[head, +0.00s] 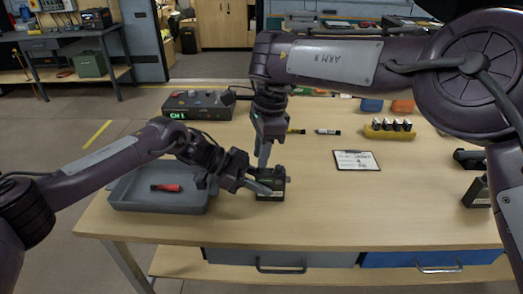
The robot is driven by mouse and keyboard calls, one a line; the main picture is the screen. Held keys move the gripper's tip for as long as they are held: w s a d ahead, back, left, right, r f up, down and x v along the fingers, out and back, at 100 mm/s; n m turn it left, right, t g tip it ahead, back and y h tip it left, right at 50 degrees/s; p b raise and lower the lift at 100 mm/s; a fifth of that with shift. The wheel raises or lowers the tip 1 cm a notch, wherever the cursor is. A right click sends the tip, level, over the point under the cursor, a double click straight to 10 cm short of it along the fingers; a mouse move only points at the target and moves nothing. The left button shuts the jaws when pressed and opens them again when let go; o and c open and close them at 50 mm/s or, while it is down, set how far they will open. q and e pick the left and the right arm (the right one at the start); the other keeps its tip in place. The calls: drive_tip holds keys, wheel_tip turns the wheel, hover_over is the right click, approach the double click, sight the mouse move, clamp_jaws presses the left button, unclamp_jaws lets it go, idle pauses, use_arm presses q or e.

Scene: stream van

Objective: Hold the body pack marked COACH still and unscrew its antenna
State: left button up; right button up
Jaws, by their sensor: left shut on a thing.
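A small dark body pack (273,196) stands on the wooden table near the front, right of the grey tray. Its marking is too small to read. My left gripper (266,187) reaches in from the left and is shut on this pack. My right gripper (263,160) points straight down just above the pack. Its fingers look close together, but I cannot tell whether they are shut or hold the antenna. The antenna itself is hidden or too small to make out.
A grey tray (130,199) holds a red-handled tool (166,188). A dark receiver box (196,105) with a green display stands behind. A clipboard (356,161), a yellow rack (389,133) and another dark pack (477,194) lie rightward. The front right tabletop is clear.

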drive_tip(key=m, duration=0.4)
drive_tip(key=shift+t, duration=0.3)
drive_tip(key=m, duration=0.4)
drive_tip(key=shift+t, duration=0.4)
clamp_jaws()
drive_tip(key=n, duration=0.3)
drive_tip(key=shift+n+g, duration=0.4)
